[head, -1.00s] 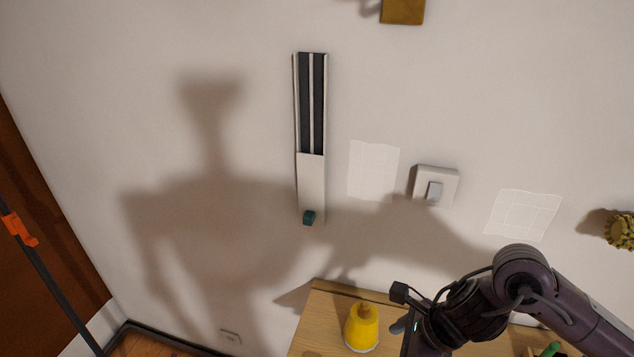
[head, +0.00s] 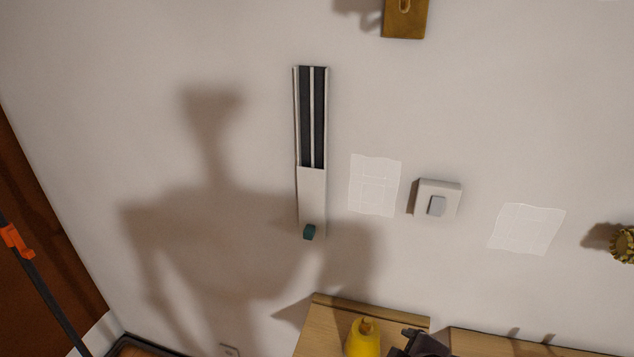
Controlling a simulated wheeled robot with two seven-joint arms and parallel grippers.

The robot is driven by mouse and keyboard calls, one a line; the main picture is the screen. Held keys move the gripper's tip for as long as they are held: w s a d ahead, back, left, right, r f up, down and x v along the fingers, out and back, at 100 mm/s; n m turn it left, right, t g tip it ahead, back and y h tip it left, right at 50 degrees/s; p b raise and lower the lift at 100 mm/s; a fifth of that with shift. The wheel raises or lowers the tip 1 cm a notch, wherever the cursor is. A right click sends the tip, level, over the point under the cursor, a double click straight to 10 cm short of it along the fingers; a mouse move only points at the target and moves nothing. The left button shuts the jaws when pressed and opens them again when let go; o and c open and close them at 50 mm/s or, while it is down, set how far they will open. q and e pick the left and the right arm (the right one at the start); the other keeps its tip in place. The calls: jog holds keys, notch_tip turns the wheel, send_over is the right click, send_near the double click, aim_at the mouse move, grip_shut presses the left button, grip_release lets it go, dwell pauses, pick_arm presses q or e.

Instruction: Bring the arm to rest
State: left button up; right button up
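Only a small dark piece of my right arm (head: 420,344) shows at the bottom edge of the head view, beside a yellow object on the wooden surface. Its fingertips cannot be made out. My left arm and gripper are not in view. A broad shadow of my body lies on the pale wall (head: 460,80).
A wall-mounted slider panel (head: 311,150) with a teal knob (head: 309,232) is at centre. A light switch (head: 437,200) sits right of it. A yellow bottle-like object (head: 363,338) stands on the wooden surface (head: 320,327). A brass plate (head: 404,20) is above, a yellowish knob (head: 623,245) far right.

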jog(key=s+d+f+m+g+h, duration=0.1)
jog(key=s+d+f+m+g, duration=0.4)
jog(key=s+m, duration=0.4)
jog(key=s+d+f+b+x, duration=0.15)
jog(key=s+x, duration=0.25)
jog(key=x, duration=1.2)
jog(key=s+b+x, duration=0.2)
jog(key=s+x, duration=0.2)
jog(key=x, duration=1.2)
jog(key=s+d+f+g+b, duration=0.1)
jog(key=s+d+f, duration=0.3)
jog(key=s+f, duration=1.5)
notch_tip(320, 180, down, 2)
jog(key=shift+s+f+b, duration=0.1)
jog(key=shift+s+b, duration=0.1)
jog(key=shift+b, duration=0.7)
